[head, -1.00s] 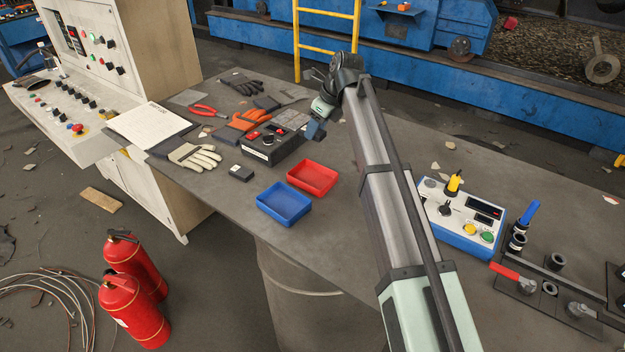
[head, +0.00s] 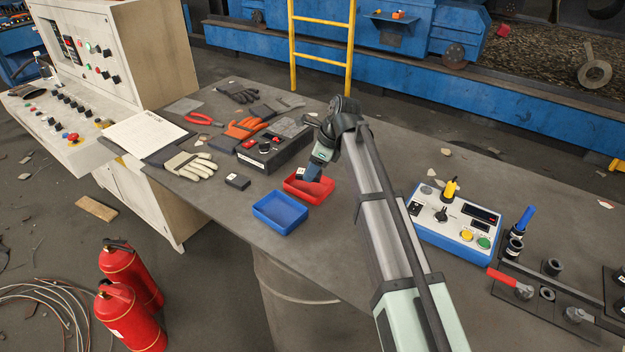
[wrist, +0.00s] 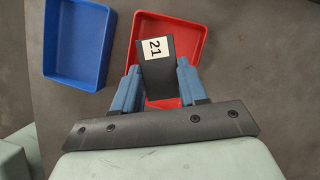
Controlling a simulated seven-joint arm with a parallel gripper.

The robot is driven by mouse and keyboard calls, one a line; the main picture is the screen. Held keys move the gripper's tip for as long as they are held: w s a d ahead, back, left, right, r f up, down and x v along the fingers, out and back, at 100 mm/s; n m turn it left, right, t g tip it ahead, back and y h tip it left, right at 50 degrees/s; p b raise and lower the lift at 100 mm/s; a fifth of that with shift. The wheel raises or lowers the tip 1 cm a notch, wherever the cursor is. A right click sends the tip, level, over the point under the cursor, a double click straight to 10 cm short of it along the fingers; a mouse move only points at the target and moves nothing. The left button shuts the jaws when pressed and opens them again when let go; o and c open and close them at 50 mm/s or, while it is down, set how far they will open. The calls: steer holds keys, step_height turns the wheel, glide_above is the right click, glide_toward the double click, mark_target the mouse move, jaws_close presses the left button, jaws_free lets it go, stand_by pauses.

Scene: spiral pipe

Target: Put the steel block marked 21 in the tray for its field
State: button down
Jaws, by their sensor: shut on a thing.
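The steel block (wrist: 155,72) is dark, with a white label reading 21 on its upper face. My gripper (wrist: 156,86) is shut on it, one blue finger on each side. In the wrist view the block overlaps the red tray (wrist: 188,32), whose floor shows behind it. In the head view my gripper (head: 309,178) is over the left part of the red tray (head: 322,188). The blue tray (head: 281,222) lies just in front and to the left, and looks empty. It also shows at the upper left of the wrist view (wrist: 76,40). The block's height above the tray is unclear.
A small dark block (head: 237,182) and gloves (head: 192,164) lie to the left. A control box (head: 456,222) stands to the right. The table's front edge runs near the blue tray.

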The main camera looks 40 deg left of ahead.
steer(key=shift+f, duration=2)
steer(key=c, duration=0.9)
jaws_free()
steer(key=shift+f, duration=0.15)
steer(key=v, duration=1.2)
steer(key=shift+r, duration=0.2)
